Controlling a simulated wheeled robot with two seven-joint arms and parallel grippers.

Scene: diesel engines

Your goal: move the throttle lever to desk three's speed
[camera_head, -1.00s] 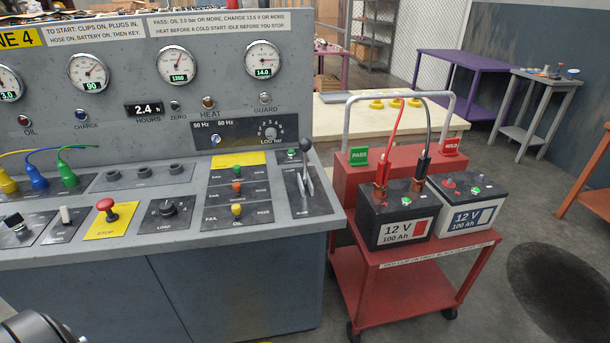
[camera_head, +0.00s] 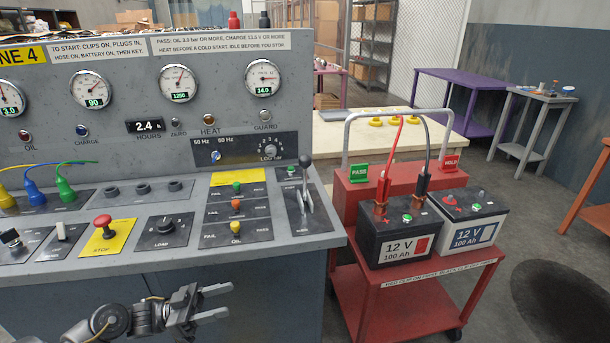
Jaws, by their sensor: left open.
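The throttle lever (camera_head: 305,183) stands at the right end of the grey control desk (camera_head: 130,246), a metal arm with a dark round knob, roughly upright in its slotted plate. The speed gauge (camera_head: 178,83) on the back panel shows a green readout that looks like 1250. My left gripper (camera_head: 228,301) is in front of the desk, below its front edge and left of the lever. Its two fingers point right, are apart and hold nothing. It is well away from the lever. My right gripper is not in view.
A red cart (camera_head: 420,290) with two 12 V batteries (camera_head: 400,236) (camera_head: 470,222) stands close to the desk's right end, with clip cables rising from it. A red stop button (camera_head: 102,221) and small test switches (camera_head: 236,205) sit on the desk left of the lever.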

